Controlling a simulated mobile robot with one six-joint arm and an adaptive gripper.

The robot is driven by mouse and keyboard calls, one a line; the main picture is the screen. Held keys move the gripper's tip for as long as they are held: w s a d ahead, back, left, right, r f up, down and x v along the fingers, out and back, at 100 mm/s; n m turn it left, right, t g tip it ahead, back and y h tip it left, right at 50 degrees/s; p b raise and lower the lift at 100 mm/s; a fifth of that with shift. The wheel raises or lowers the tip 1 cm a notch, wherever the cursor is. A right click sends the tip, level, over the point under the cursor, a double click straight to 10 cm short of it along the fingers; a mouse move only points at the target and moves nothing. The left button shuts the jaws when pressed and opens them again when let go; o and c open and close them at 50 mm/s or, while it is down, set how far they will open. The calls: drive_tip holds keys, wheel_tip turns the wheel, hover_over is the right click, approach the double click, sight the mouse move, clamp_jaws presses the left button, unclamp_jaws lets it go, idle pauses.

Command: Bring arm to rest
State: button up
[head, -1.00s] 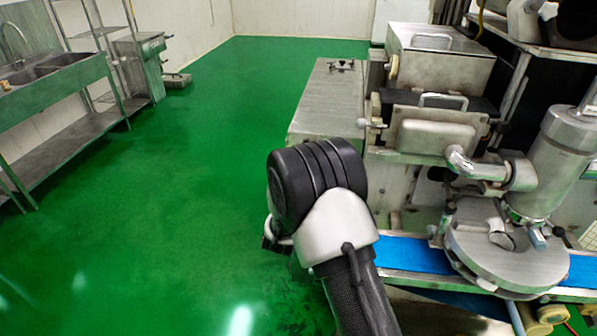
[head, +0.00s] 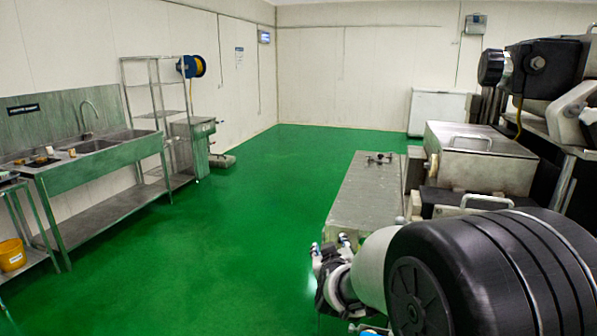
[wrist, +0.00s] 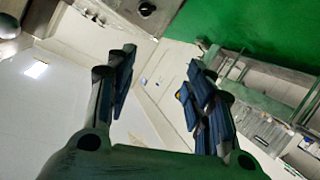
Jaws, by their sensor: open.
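My gripper shows in the wrist view (wrist: 158,88), with its two dark blue-padded fingers spread apart and nothing between them. It is open and empty. In the head view my gripper (head: 335,255) appears small beyond my arm's large black joint, over the green floor and just left of the encrusting machine (head: 480,155). My arm fills the lower right of the head view and hides the machine's lower part.
A steel sink bench (head: 95,165) and a shelf rack (head: 158,110) stand along the left wall. A yellow bucket (head: 12,254) sits at the far left. A white chest (head: 438,108) stands at the back. The green floor (head: 220,240) in the middle is clear.

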drive_tip(key=s+r+g+y, duration=0.1)
drive_tip(key=s+r+g, duration=0.1)
drive_tip(key=s, duration=0.7)
drive_tip(key=s+r+g+y, duration=0.1)
drive_tip(key=s+r+g, duration=0.15)
drive_tip(key=s, duration=0.55)
drive_tip(key=s+d+f+m+g, duration=0.1)
drive_tip(key=s+d+g, duration=0.1)
drive_tip(key=s, duration=1)
drive_tip(key=s+d+f+m+g+h, duration=0.1)
drive_tip(key=s+d+f+m+g, duration=0.1)
drive_tip(key=s, duration=1)
drive_tip(key=shift+s+d+g, duration=0.2)
drive_tip(key=shift+d+g, duration=0.15)
drive_tip(key=shift+d, duration=0.4)
